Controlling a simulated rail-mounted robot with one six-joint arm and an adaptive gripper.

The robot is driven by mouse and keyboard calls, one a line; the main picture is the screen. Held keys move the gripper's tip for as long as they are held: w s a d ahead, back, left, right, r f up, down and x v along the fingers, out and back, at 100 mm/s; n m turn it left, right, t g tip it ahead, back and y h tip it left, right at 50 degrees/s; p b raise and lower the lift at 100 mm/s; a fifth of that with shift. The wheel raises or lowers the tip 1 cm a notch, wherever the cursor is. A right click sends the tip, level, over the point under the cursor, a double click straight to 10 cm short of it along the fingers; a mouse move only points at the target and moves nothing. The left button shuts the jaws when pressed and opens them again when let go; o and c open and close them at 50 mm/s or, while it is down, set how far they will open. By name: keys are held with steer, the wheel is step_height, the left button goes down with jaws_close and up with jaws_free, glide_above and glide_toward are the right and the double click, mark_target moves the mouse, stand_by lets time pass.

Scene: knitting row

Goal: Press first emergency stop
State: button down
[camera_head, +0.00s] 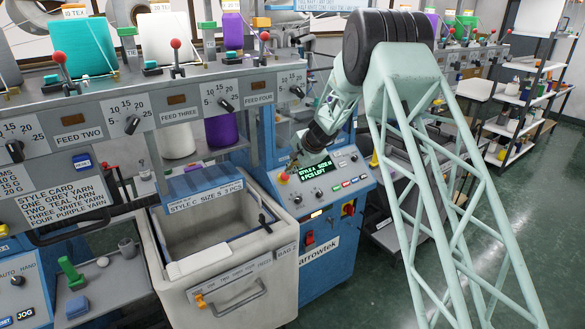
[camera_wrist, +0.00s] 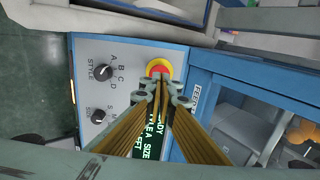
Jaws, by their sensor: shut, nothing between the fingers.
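The emergency stop is a red button (camera_wrist: 158,69) with a yellow ring on the blue machine's control panel. In the wrist view it lies just beyond my gripper (camera_wrist: 160,88). My fingers are shut and empty, with their tips converging at the button's near edge; I cannot tell whether they touch it. In the head view the button (camera_head: 284,177) shows at the panel's upper left, with my gripper (camera_head: 297,166) close above and to its right. The fingers partly cover the lit green display (camera_wrist: 148,138), which also shows in the head view (camera_head: 314,170).
The panel carries a style knob (camera_wrist: 102,72) and a size knob (camera_wrist: 98,116). A grey bin (camera_head: 225,290) stands left of the blue machine (camera_head: 325,275). The green floor (camera_head: 535,230) at right is open.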

mark_target(285, 176)
steer(key=shift+p+x, duration=0.3)
steer(key=shift+x, duration=1.4)
steer(key=shift+b+x, duration=0.55)
steer(key=shift+x, duration=0.3)
steer(key=shift+f, duration=0.1)
steer(key=shift+s+d+r+b, duration=0.1)
steer(key=shift+s+r+b, duration=0.1)
steer(key=shift+b, duration=0.1)
steer(key=shift+b+v, duration=0.55)
steer(key=shift+v, duration=1.25)
steer(key=v, duration=1)
steer(key=shift+r+b, duration=0.25)
steer(key=shift+b, duration=0.15)
steer(key=shift+d, duration=0.1)
